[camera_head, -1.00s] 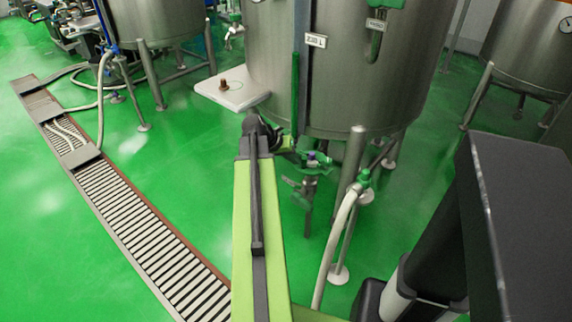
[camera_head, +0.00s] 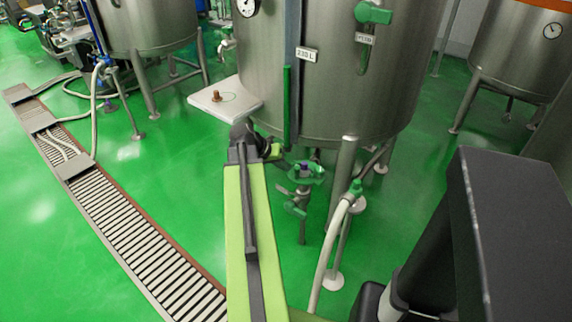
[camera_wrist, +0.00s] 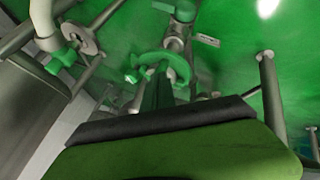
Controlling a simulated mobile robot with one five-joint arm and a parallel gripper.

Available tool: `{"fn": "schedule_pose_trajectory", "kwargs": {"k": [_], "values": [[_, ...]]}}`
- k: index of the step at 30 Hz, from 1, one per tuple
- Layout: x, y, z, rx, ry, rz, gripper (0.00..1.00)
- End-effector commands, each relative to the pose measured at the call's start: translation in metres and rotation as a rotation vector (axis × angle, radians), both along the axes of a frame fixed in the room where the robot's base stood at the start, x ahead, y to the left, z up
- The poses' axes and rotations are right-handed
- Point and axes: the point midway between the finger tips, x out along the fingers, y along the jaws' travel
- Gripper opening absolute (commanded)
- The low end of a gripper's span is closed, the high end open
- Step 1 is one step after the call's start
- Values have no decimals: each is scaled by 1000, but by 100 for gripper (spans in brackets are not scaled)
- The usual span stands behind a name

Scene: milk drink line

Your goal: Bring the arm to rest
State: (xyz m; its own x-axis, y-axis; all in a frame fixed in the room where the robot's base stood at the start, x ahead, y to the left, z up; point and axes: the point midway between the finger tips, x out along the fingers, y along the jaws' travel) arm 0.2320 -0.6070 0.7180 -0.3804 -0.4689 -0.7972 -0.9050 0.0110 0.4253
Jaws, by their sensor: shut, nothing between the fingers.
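My arm (camera_head: 247,230) shows in the head view as a light green link with a dark strip, reaching from the bottom edge toward the large steel tank (camera_head: 340,80). Its far end is close to the front of the tank, below and beside a small white shelf (camera_head: 225,98). My gripper is mostly hidden behind the arm's end there. In the wrist view the dark fingers of my gripper (camera_wrist: 158,90) are together and empty. They point toward a round green valve part (camera_wrist: 178,62), which overlaps them in the picture. I cannot tell whether they touch it.
Below the tank are a valve with green fittings (camera_head: 300,175), steel legs and a pale hose (camera_head: 328,245). A floor drain grate (camera_head: 140,235) runs along the left. More tanks (camera_head: 515,50) stand behind. Green floor (camera_head: 75,240) is clear at the left.

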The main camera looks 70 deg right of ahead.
Motion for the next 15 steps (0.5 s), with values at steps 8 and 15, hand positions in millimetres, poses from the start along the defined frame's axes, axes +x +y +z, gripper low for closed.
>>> {"fn": "schedule_pose_trajectory", "kwargs": {"k": [8,15], "values": [[8,35,50,4,-1,-2,0],[8,37,47,5,-2,-5,0]]}}
